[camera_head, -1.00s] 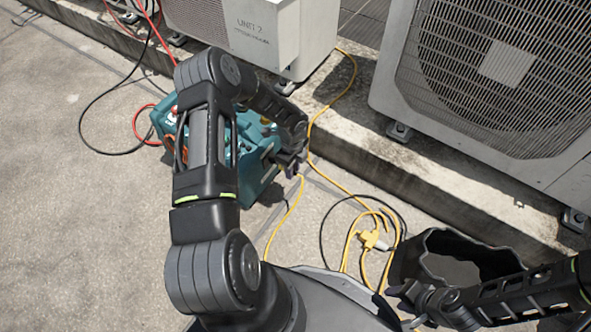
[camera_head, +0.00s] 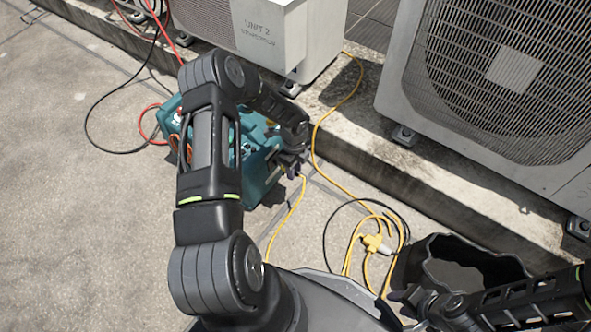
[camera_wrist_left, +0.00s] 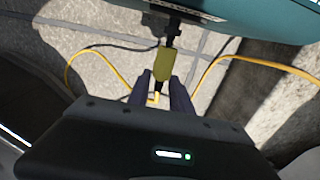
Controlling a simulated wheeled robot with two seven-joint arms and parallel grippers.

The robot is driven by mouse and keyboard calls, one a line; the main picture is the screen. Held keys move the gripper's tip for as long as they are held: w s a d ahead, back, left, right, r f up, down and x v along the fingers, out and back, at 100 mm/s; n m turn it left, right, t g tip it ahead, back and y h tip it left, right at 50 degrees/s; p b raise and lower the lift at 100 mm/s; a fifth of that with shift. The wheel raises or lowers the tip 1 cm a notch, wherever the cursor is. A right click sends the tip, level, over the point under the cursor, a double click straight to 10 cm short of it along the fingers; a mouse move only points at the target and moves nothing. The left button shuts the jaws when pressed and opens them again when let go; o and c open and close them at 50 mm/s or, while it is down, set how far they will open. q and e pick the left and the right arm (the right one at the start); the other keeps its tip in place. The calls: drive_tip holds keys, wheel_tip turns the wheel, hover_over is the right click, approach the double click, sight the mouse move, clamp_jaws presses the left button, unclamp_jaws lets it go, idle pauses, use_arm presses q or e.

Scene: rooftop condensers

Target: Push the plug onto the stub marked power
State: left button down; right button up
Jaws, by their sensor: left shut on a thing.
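The yellow plug (camera_wrist_left: 164,62) is between the fingers of my left gripper (camera_wrist_left: 160,88), which is shut on it. The plug's dark front end points at a black stub (camera_wrist_left: 174,24) on the teal machine (camera_wrist_left: 235,14). The two meet or nearly meet; I cannot tell how deep the plug sits. In the head view my left gripper (camera_head: 291,166) is at the right side of the teal machine (camera_head: 262,185), and my arm hides much of it. The power marking is not readable. My right gripper (camera_head: 403,308) is at the lower right, with its fingers apart and empty.
A yellow cable (camera_head: 285,222) runs from the plug to a loose coil with a yellow connector (camera_head: 372,243). A dark open container (camera_head: 450,250) stands by my right arm. A concrete ledge (camera_head: 345,140) carries the condenser units. Red and black hoses lie at the left.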

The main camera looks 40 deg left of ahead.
use_arm(q)
drive_tip(key=shift+a, duration=0.9)
idle(1.2)
drive_tip(key=c, duration=1.1)
unclamp_jaws()
drive_tip(key=shift+d, duration=0.1)
drive_tip(key=shift+d+b, duration=0.35)
drive_tip(key=shift+d, duration=3.35)
